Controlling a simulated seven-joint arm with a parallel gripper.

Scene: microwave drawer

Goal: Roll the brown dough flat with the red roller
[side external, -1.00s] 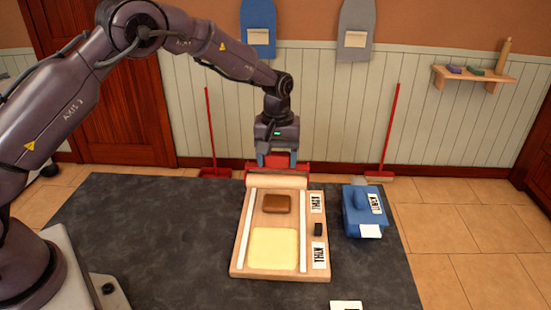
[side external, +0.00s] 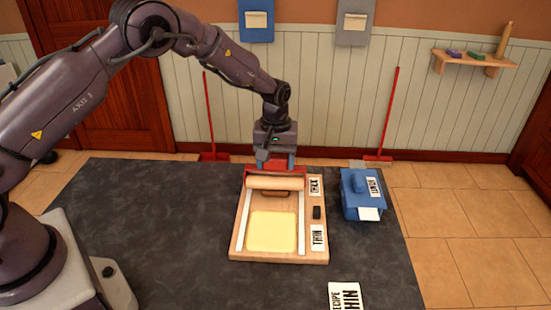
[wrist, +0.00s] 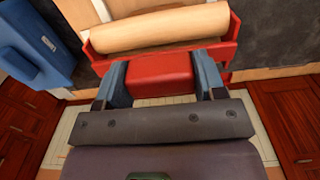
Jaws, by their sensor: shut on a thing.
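My gripper (side external: 276,164) has blue fingers and is shut on the red block handle of the roller (wrist: 160,73). The roller's pale wooden cylinder (side external: 273,182) lies crosswise over the far end of the wooden board (side external: 238,243). It also shows in the wrist view (wrist: 160,29). The brown dough (side external: 275,193) is just in front of the cylinder, which hides its back part. I cannot tell whether they touch. A flat pale yellow square (side external: 272,232) lies nearer on the board, between two white rails.
A small black piece (side external: 317,212) sits on the board's right strip between the THICK label (side external: 315,187) and the THIN label (side external: 318,236). A blue box (side external: 362,195) stands to the right. A recipe card reading THIN (side external: 345,296) lies at the front. The dark table is clear at left.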

